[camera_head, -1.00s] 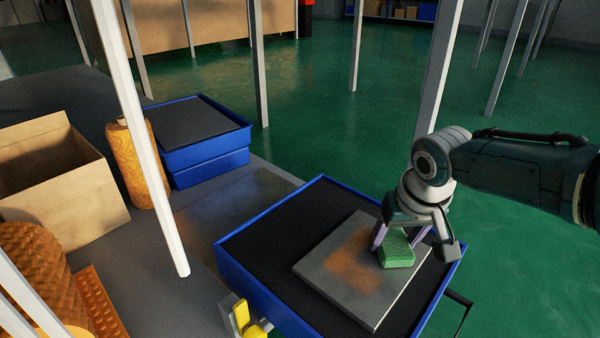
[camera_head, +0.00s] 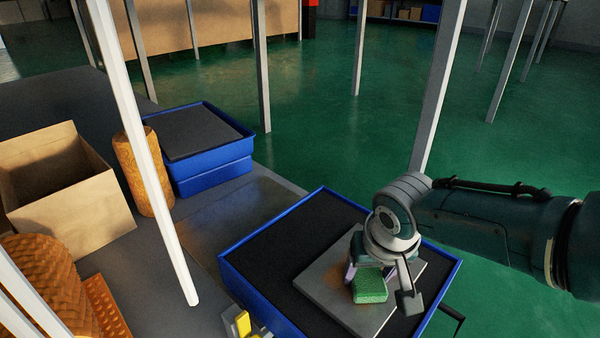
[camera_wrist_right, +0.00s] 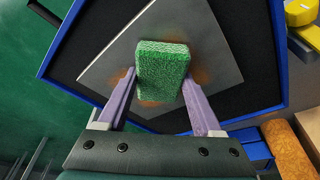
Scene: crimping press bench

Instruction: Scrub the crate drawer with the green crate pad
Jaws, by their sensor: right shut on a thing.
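The green pad (camera_head: 370,286) is held between the fingers of my right gripper (camera_head: 368,276), which is shut on it. In the right wrist view the pad (camera_wrist_right: 162,72) sits between the two purple fingers (camera_wrist_right: 162,92). The pad is over a grey plate (camera_head: 322,289) with orange-brown stains, partly covered by the pad and gripper; it seems to touch the plate. The plate lies on the black floor of the open blue drawer (camera_head: 250,283). My left gripper is in neither view.
A closed blue crate (camera_head: 212,176) with a black top stands further back. An open cardboard box (camera_head: 85,215) and an orange roll (camera_head: 140,170) are at the left. A pale post (camera_head: 150,170) rises before them. A yellow part (camera_head: 243,324) sits near the drawer's front left.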

